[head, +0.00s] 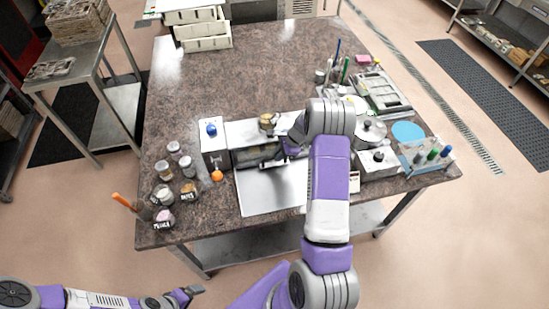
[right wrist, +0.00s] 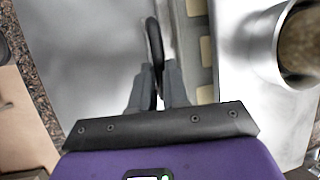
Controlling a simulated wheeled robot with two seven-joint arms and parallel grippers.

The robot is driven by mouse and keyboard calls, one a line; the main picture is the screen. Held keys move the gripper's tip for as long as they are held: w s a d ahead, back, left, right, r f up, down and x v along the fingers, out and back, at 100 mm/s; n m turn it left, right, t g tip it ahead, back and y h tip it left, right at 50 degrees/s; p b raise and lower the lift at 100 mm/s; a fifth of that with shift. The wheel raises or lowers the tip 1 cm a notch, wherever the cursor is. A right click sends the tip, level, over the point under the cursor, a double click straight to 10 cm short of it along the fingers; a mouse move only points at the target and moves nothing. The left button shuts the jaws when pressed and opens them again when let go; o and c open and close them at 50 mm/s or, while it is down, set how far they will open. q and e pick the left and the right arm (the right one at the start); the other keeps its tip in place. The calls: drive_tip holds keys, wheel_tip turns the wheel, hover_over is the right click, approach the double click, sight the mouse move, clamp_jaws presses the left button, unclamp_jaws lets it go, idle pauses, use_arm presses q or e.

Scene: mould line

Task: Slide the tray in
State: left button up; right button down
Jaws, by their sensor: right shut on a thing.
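A tray (right wrist: 193,50) with a row of pale beige squares shows as a narrow strip in the right wrist view; the machine's body covers the rest of it. A black loop handle (right wrist: 154,42) stands at its near edge. My right gripper (right wrist: 158,85) is shut on this handle. In the head view it reaches the machine's (head: 240,133) front, mostly hidden behind my right arm. A flat silver plate (head: 262,195) lies in front of the machine. My left gripper (head: 183,296) is low at the bottom left, away from the table; its jaw opening is unclear.
A white box with a blue knob (head: 211,130) stands left of the machine. Several jars (head: 188,166) and an orange-handled tool (head: 122,200) sit at the table's left. Pots (head: 377,158) and a bottle rack (head: 430,156) stand right. The table's back middle (head: 240,75) is clear.

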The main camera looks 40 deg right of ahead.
drive_tip(key=shift+w+d+r, duration=0.1)
drive_tip(key=shift+w+r, duration=0.05)
drive_tip(key=c, duration=1.1)
unclamp_jaws()
drive_tip(key=shift+w, duration=0.15)
drive_tip(key=v, duration=0.7)
drive_tip(key=shift+r, duration=0.2)
